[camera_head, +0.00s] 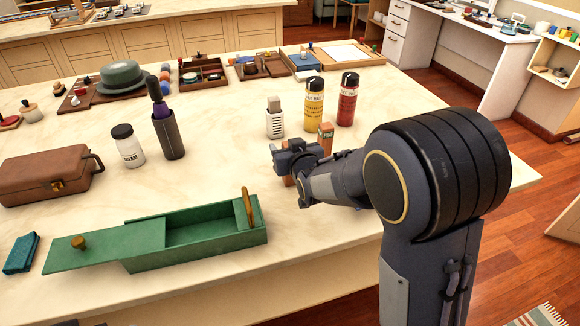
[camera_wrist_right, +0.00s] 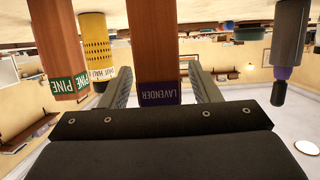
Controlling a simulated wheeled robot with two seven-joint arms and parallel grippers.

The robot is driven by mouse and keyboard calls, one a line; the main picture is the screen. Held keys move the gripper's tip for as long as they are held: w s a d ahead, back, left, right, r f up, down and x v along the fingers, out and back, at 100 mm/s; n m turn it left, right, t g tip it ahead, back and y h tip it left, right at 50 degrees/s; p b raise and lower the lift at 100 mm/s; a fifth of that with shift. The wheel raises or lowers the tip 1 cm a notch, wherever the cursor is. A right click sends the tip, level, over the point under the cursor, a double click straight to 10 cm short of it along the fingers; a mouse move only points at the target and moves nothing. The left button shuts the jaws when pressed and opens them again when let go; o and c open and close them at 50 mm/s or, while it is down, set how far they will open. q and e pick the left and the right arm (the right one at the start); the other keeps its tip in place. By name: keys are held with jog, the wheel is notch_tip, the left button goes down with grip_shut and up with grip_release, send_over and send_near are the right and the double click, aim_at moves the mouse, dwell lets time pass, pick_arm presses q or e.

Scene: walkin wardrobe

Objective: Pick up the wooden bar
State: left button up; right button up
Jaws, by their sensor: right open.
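A wooden bar with a purple LAVENDER label (camera_wrist_right: 160,45) stands between the two fingers of my right gripper (camera_wrist_right: 160,72) in the right wrist view, where the scene appears upside down. The fingers are open on either side of it. In the head view my right gripper (camera_head: 287,152) is over the table and hides most of this bar; a small brown part (camera_head: 288,181) shows below it. A second wooden bar with a green PINE label (camera_head: 325,139) stands just behind; it is at the left in the wrist view (camera_wrist_right: 60,40). My left gripper is not in view.
An open green box (camera_head: 195,255) lies to the left. A dark holder (camera_head: 168,135) and a white jar (camera_head: 128,148) stand farther left.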

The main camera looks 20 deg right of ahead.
jog(key=shift+w, duration=0.3)
jog(key=shift+c, duration=0.5)
jog(key=c, duration=1.1)
jog(key=shift+o, duration=0.2)
